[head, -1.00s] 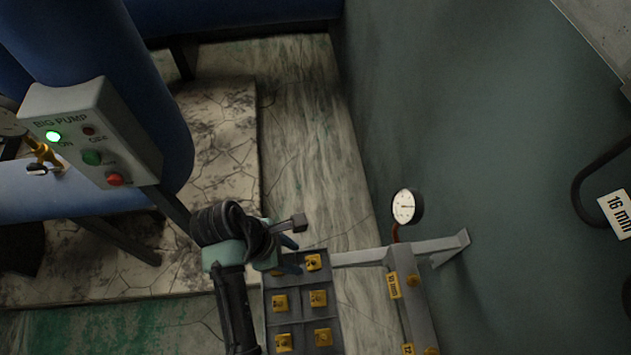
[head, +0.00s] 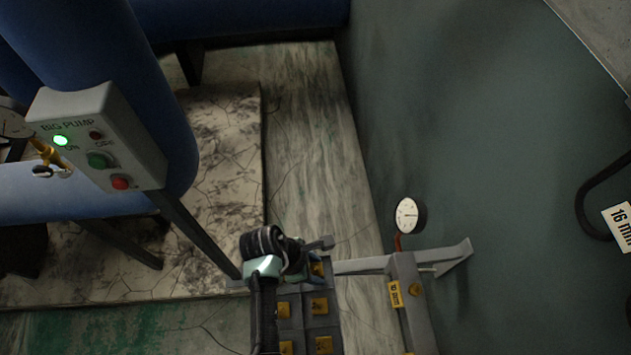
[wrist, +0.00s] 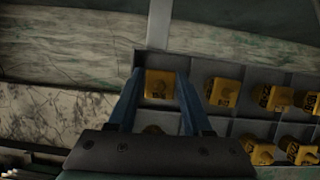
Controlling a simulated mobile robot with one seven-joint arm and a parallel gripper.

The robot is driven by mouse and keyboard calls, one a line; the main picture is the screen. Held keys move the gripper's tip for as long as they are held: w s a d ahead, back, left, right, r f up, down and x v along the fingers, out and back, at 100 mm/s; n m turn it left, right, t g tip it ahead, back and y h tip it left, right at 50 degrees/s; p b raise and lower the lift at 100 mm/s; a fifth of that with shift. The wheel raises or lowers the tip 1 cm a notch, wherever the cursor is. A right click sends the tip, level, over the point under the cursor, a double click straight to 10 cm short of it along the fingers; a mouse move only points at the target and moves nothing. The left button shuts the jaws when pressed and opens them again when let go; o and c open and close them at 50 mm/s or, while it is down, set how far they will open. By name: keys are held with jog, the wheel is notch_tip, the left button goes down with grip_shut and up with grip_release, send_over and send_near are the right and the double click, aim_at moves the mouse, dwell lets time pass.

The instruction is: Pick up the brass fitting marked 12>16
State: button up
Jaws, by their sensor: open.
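Another fitting (wrist: 222,92) sits in the neighbouring compartment to the right. In the head view my arm and gripper hide part of the tray's far end, where one fitting (head: 318,269) shows.
A grey rail with a bracket (head: 405,285) and a yellow label stands right of the tray, with a pressure gauge (head: 409,215) above. A control box marked BIG PUMP (head: 98,137) is at the left. A dark wall (head: 470,130) rises at the right.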

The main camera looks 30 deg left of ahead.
grip_shut()
